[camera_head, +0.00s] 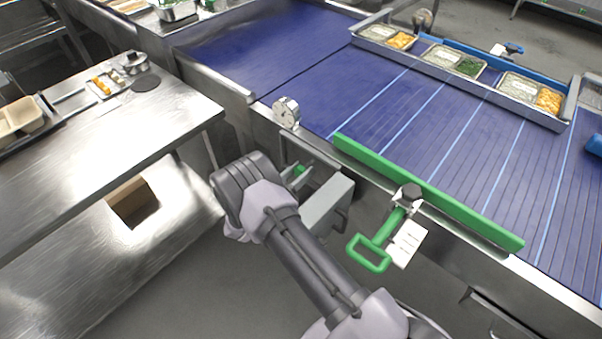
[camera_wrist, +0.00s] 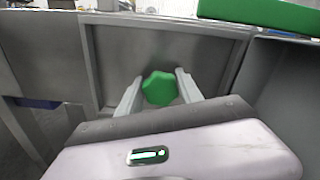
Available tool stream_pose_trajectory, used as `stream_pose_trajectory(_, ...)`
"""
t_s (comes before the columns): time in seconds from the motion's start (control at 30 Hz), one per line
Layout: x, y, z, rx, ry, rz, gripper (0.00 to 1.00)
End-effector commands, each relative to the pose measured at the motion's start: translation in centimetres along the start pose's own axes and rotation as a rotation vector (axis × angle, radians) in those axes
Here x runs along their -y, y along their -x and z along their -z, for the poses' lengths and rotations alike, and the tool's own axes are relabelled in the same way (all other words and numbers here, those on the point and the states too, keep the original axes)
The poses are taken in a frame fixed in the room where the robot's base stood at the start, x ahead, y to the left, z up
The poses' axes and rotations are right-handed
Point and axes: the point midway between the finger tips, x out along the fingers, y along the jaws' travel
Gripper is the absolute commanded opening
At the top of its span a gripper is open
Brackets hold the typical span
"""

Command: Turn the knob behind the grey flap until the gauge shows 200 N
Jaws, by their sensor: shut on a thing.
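The green knob (camera_wrist: 159,89) sits in a grey recess in the wrist view. My gripper (camera_wrist: 159,80) has one finger on each side of it and is shut on it. In the head view a bit of the green knob (camera_head: 299,170) shows beyond my wrist; the fingertips are mostly hidden there. The grey flap (camera_head: 329,203) stands open to the right of the recess, and its side also shows at the right of the wrist view (camera_wrist: 286,85). The round white gauge (camera_head: 286,111) stands on the conveyor's edge above the knob. Its reading is too small to tell.
A green rail (camera_head: 430,190) runs along the blue conveyor (camera_head: 400,105). A green-handled lever (camera_head: 370,252) with a white tag (camera_head: 407,243) hangs right of the flap. A steel table (camera_head: 100,130) stands at left. Filled trays sit at the conveyor's far side.

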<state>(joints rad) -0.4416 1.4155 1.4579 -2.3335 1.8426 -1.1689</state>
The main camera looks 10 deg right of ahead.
Motion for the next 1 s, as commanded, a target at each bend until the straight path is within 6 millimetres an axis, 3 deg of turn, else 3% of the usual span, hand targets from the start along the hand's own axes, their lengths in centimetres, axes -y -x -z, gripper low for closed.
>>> stream_pose_trajectory(0.5,-0.16,0.03,0.20,-0.001,0.425,0.000,0.02)
stream_pose_trajectory(1.0,-0.19,0.04,0.22,-0.001,0.590,0.000,0.02)
